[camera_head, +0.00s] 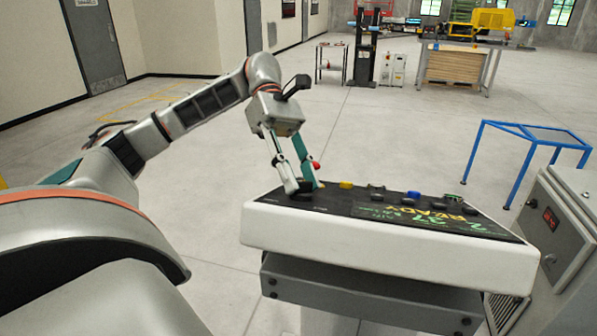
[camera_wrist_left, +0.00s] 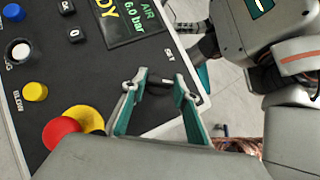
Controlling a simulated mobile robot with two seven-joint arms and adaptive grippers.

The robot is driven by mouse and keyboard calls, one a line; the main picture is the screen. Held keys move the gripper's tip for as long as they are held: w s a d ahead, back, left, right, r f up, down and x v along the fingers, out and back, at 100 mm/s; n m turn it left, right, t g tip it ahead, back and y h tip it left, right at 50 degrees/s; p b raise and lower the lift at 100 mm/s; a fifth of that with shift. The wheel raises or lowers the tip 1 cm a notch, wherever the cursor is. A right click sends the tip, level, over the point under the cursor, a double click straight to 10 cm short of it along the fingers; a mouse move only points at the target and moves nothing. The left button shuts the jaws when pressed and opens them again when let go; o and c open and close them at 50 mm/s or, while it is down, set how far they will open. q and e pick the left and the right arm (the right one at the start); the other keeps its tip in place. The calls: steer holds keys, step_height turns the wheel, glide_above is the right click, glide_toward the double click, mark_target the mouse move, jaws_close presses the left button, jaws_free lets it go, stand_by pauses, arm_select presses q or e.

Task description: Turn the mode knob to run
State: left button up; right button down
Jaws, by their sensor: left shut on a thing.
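The control panel (camera_head: 262,222) is a white slanted console with a black face. My left gripper (camera_head: 304,189) comes down on its left end, fingers pointing down. In the left wrist view its teal-lined fingertips (camera_wrist_left: 160,88) are shut on a dark knob (camera_wrist_left: 158,84) near the panel edge, which I take as the mode knob. The fingers hide part of the knob and its label, so I cannot read its setting. In the head view the knob (camera_head: 301,194) shows as a dark shape at the fingertips. My right gripper cannot be made out.
A red mushroom button (camera_wrist_left: 62,133) with a yellow base (camera_wrist_left: 88,119) stands close beside the left gripper. A yellow button (camera_wrist_left: 35,91), a blue button (camera_wrist_left: 14,12) and a display (camera_wrist_left: 128,18) are also on the panel. A grey cabinet (camera_head: 556,232) stands at the right.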

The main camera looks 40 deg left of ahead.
arm_select(q)
steer(key=shift+w+m+g, duration=0.1)
steer(key=shift+m+g, duration=0.7)
steer(key=shift+m, duration=0.3)
steer(key=o, duration=1.1)
steer(key=shift+v, duration=3.75)
steer(key=shift+r, duration=0.1)
